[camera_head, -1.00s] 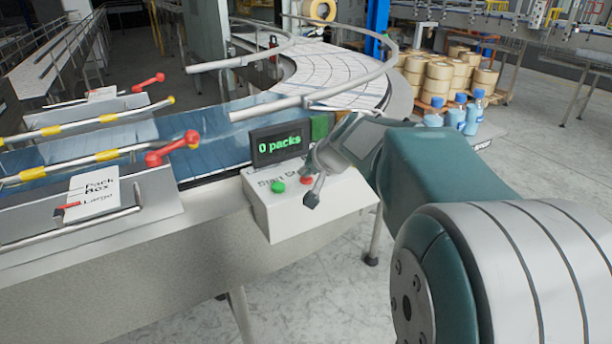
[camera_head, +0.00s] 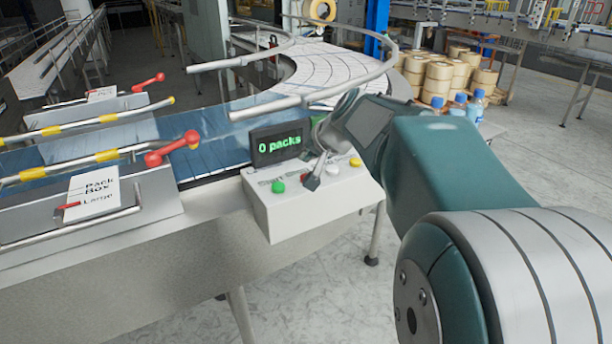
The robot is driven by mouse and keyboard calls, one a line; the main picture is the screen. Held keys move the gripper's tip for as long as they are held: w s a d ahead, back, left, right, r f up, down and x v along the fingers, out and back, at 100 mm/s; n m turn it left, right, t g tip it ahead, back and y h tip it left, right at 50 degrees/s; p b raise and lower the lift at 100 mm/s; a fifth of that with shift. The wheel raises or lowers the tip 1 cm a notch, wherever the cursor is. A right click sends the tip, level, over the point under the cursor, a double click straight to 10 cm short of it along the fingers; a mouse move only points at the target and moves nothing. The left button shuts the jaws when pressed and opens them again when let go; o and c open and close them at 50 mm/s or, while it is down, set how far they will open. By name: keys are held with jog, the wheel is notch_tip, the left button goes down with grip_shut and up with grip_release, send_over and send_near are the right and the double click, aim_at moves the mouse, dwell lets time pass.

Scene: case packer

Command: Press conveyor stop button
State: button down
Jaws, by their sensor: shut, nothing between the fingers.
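The white control box (camera_head: 320,214) stands at the conveyor's edge with a row of buttons on its sloped top. The green button (camera_head: 278,187) is at the left, beside printed lettering that is partly covered. The red button (camera_head: 304,178) is mostly hidden behind my fingertips. A white button (camera_head: 331,171) and a yellow button (camera_head: 355,162) are to its right. My gripper (camera_head: 313,182) is shut and empty, pointing down at the box just right of the red button. I cannot tell whether the tip touches the panel or button.
Red-knobbed rail clamps (camera_head: 172,149) stick up at the left. Blue-capped bottles (camera_head: 475,106) stand behind my arm.

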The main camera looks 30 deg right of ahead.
jog(key=shift+r, duration=1.55)
